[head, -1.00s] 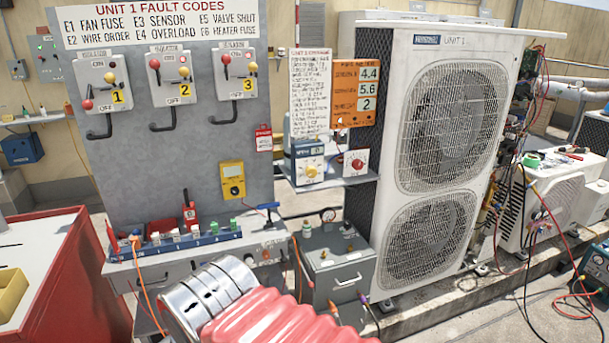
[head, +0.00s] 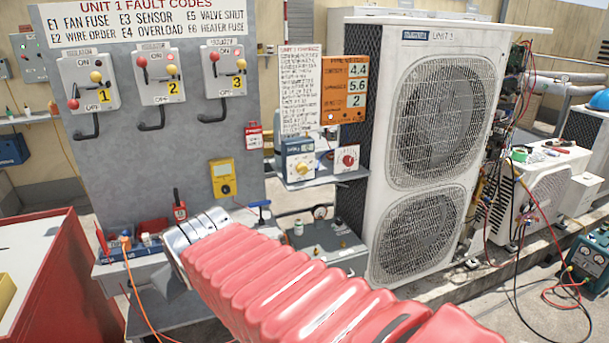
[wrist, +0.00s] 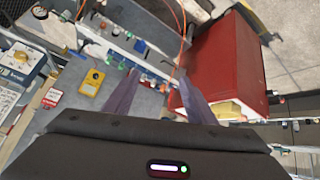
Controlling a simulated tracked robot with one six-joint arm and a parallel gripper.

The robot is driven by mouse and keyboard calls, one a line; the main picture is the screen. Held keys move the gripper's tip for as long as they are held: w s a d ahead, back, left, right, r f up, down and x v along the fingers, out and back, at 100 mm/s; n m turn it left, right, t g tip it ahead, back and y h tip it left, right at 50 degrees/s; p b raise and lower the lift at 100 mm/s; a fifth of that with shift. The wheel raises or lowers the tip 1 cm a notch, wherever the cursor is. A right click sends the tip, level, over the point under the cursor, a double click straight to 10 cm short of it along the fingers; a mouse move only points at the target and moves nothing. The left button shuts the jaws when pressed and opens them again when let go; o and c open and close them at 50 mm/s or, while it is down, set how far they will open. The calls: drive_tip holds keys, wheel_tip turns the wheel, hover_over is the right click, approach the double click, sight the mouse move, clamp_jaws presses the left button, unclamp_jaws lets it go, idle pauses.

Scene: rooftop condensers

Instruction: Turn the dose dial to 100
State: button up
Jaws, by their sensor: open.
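A small blue-and-white box with a yellow dial (head: 301,168) stands on a grey shelf beside the tall condenser. It looks like the dose dial, but its scale and setting are too small to read. A second unit with a red knob (head: 347,160) stands to its right. The blue-and-white box (wrist: 17,62) also shows at the left edge of the wrist view. My gripper (wrist: 160,80) is open, its two grey fingers apart with nothing between them. It points over the bench, well away from the dial. In the head view its fingers are hidden behind my arm's silver cuff and red sleeve.
The condenser (head: 428,130) stands right of the shelf. A grey panel (head: 160,150) with isolator levers and a yellow meter (head: 225,180) rises at left. The bench with a fuse row lies below it. A red cabinet (wrist: 228,62) is near the gripper. An orange cable crosses the bench.

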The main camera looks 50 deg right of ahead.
drive_tip(key=w+d+r+t+h, duration=0.1)
drive_tip(key=w+d, duration=0.4)
drive_tip(key=d, duration=0.2)
drive_tip(key=w+d+t+h, duration=0.1)
drive_tip(key=w+d+h, duration=0.1)
drive_tip(key=w+d, duration=0.45)
drive_tip(key=n+t+h, duration=0.4)
drive_tip(key=t, duration=0.2)
approach(303, 171)
drive_tip(key=v, duration=0.5)
drive_tip(key=shift+s+r, duration=0.2)
drive_tip(key=shift+r, duration=0.05)
drive_tip(key=shift+w, duration=0.1)
drive_tip(key=x, duration=1.3)
drive_tip(key=shift+w+d+f, duration=0.2)
drive_tip(key=shift+w, duration=0.05)
drive_tip(key=shift+c, duration=0.5)
drive_tip(key=shift+a, duration=0.15)
drive_tip(key=c, duration=0.9)
